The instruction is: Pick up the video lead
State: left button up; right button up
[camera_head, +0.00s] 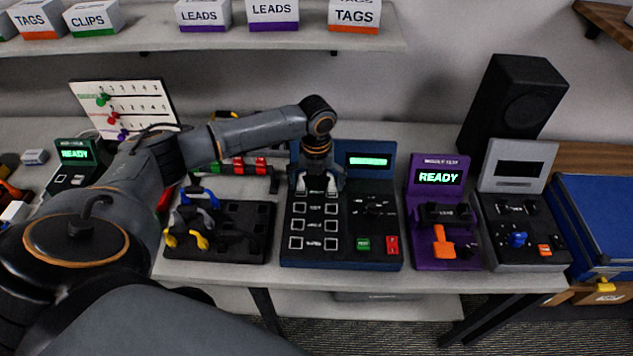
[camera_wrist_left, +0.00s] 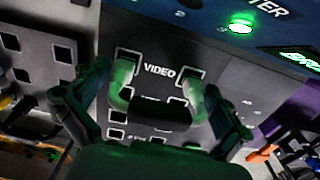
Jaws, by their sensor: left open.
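The video lead (camera_wrist_left: 158,110) is a short dark lead with pale plug ends. Its two ends sit in the sockets either side of the word VIDEO on the blue-and-black tester (camera_head: 343,258), and its dark middle bows toward the wrist camera. My left gripper (camera_head: 318,187) is over the upper left of the tester's panel. In the left wrist view, the open fingers of this gripper (camera_wrist_left: 160,92) stand on either side of the lead. I cannot tell whether they touch it. In the head view the gripper hides most of the lead. My right gripper is not in view.
Left of the tester is a black rack (camera_head: 250,212) with yellow and blue leads. Right of it stand a purple READY tester (camera_head: 430,195), a grey-and-black device (camera_head: 512,178), a black speaker (camera_head: 510,95) and a blue case (camera_head: 600,205). A shelf (camera_head: 200,40) with labelled boxes is above.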

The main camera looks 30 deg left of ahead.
pick_arm(q)
jog(key=c, duration=1)
jog(key=shift+r+b, duration=0.5)
jog(key=shift+r, duration=0.1)
pick_arm(e)
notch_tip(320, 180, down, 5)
jog(key=b, duration=0.4)
pick_arm(q)
jog(key=s+r+p, duration=0.1)
jog(key=s+r, duration=0.3)
jog(key=r, duration=0.1)
jog(key=s+d+r+p, duration=0.1)
jog(key=s+r+p, duration=0.1)
jog(key=s+r, duration=0.3)
jog(key=s+d+r+p, duration=0.1)
jog(key=s+r+p, duration=0.1)
jog(key=s+r, duration=0.3)
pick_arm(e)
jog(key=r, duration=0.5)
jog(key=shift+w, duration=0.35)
pick_arm(q)
jog(key=shift+f, duration=0.1)
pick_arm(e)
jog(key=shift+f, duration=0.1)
